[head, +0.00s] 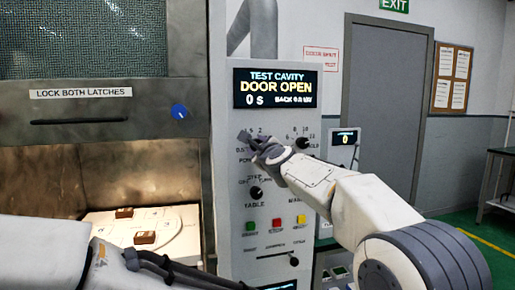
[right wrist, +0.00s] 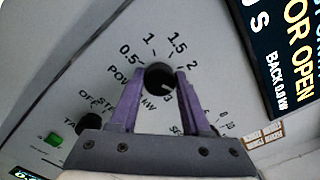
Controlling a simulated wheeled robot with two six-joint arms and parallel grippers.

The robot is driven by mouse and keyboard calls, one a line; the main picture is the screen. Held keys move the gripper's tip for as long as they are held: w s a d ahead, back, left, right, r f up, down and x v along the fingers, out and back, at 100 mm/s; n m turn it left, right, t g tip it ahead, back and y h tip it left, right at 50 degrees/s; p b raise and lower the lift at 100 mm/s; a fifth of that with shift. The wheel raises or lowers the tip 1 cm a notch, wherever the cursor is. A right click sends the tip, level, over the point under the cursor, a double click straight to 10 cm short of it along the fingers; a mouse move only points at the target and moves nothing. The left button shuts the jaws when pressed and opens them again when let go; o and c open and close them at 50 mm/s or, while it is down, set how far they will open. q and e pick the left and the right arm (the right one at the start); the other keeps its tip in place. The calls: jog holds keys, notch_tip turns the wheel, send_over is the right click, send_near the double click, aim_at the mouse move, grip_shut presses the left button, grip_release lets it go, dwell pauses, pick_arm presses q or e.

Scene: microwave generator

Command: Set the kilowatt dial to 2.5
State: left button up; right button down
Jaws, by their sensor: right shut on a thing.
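A small pale mark shows on the knob's lower right side, towards the 3, but I cannot read the exact setting. My right gripper (right wrist: 160,98) has its purple fingers shut on the dial, one on each side. In the head view my right gripper (head: 252,142) covers the dial at the panel's upper left. My left arm crosses the lower left; its gripper is not visible.
The display (head: 275,88) reads TEST CAVITY, DOOR OPEN, 0 S. Below are another black knob (head: 256,193) and green, red and yellow buttons (head: 276,224). The open cavity (head: 40,182) at left holds small brown blocks on a pale plate.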

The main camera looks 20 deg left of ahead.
jog(key=shift+w+d+f+m, duration=0.1)
jog(key=shift+m, duration=0.2)
jog(key=shift+c, duration=1.8)
grip_release()
jog(key=b+v, duration=0.6)
jog(key=v, duration=0.4)
jog(key=shift+d, duration=0.15)
